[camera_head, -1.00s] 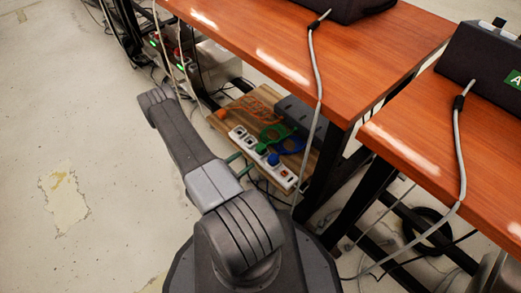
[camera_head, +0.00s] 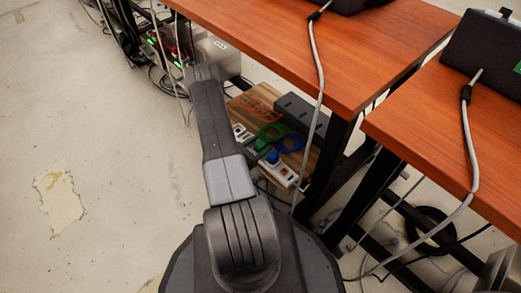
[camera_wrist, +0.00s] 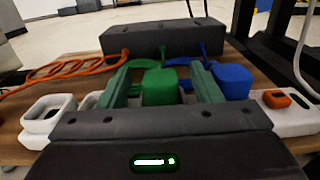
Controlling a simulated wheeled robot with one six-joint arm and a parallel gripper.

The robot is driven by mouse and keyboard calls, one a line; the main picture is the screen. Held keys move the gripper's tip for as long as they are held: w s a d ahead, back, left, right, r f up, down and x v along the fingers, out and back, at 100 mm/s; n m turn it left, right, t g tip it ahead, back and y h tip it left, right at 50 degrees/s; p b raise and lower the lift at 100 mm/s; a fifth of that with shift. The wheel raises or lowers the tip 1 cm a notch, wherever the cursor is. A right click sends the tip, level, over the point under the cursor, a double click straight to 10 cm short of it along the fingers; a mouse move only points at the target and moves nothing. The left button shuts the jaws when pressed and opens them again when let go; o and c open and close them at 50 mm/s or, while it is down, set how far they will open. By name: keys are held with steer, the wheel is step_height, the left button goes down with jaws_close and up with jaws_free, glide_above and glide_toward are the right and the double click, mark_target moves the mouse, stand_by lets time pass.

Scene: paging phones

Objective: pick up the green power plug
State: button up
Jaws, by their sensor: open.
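The green power plug (camera_wrist: 160,87) stands on the white power strip (camera_wrist: 48,120) in the wrist view. My gripper (camera_wrist: 161,74) is open, with one green finger on each side of the plug. A blue plug (camera_wrist: 233,81) stands just right of the right finger. In the head view the green cable (camera_head: 269,132) and blue plug (camera_head: 272,157) show, while my arm hides part of the strip (camera_head: 284,175) and the green plug cannot be made out.
A dark socket box (camera_wrist: 165,40) lies behind the strip on a wooden board (camera_wrist: 290,88). An orange cable (camera_wrist: 75,68) coils at left. An orange switch (camera_wrist: 277,99) is at the strip's right end. Table legs (camera_head: 330,160) and a hanging grey cable (camera_head: 316,90) stand close by.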

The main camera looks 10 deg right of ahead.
steer(key=shift+w+d, duration=0.3)
steer(key=shift+d, duration=0.1)
steer(key=c, duration=1.1)
